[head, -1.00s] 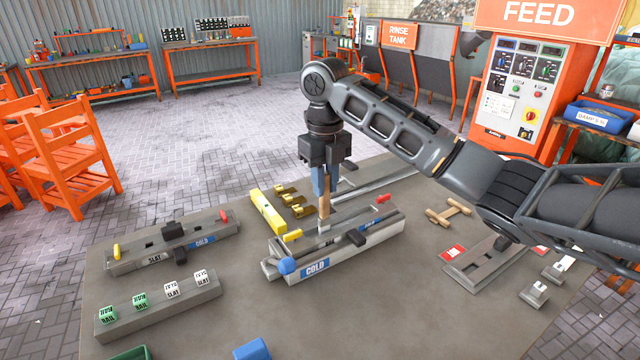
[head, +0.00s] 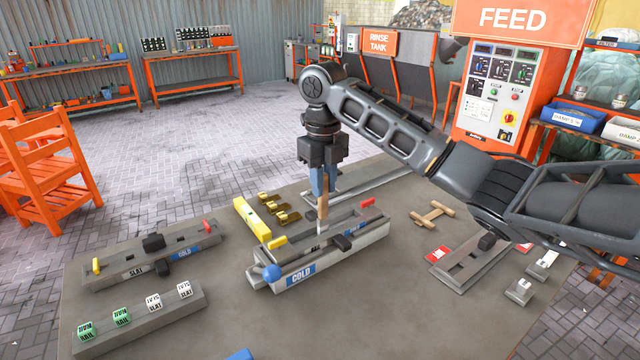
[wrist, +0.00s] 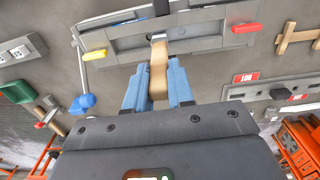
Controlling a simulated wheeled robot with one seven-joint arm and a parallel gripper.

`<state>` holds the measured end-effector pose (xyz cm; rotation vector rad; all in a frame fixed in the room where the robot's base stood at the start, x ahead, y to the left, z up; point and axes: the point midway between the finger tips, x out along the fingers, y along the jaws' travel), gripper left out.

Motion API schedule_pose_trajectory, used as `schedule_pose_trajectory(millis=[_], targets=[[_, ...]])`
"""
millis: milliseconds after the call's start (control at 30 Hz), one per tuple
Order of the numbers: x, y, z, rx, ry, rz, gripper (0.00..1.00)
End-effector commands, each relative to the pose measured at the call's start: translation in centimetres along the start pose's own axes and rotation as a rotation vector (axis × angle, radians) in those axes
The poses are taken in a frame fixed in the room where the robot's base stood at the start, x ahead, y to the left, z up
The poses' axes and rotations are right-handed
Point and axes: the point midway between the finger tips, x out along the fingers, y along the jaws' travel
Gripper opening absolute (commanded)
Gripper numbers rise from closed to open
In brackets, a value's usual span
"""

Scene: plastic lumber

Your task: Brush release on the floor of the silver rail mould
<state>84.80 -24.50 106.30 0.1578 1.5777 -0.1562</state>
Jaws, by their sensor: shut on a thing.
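The silver rail mould (head: 350,257) lies on the grey table with a blue COLD label on its front side. It has a blue ball knob, a yellow handle and a red handle. My gripper (head: 323,192) is above it, shut on the wooden handle of a brush (head: 323,208), which points down. The brush's pale tip is at the mould's open channel; I cannot tell if it touches the floor. In the wrist view the blue fingers hold the brush (wrist: 158,72) on both sides, its tip at the mould (wrist: 205,42).
A second mould (head: 150,258) with SLAT and COLD labels lies at left. In front of it a grey bar (head: 140,318) carries green and white blocks. A yellow bar (head: 252,219) with brass pieces stands behind the silver mould. A wooden piece (head: 432,215) and a grey fixture (head: 470,262) are at right.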

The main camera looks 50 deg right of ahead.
Motion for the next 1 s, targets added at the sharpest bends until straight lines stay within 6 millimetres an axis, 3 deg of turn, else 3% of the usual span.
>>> schedule_pose_trajectory(millis=[1000], targets=[[0.1, -4.6, 0.0, 0.003, 0.001, 0.000, 0.00]])
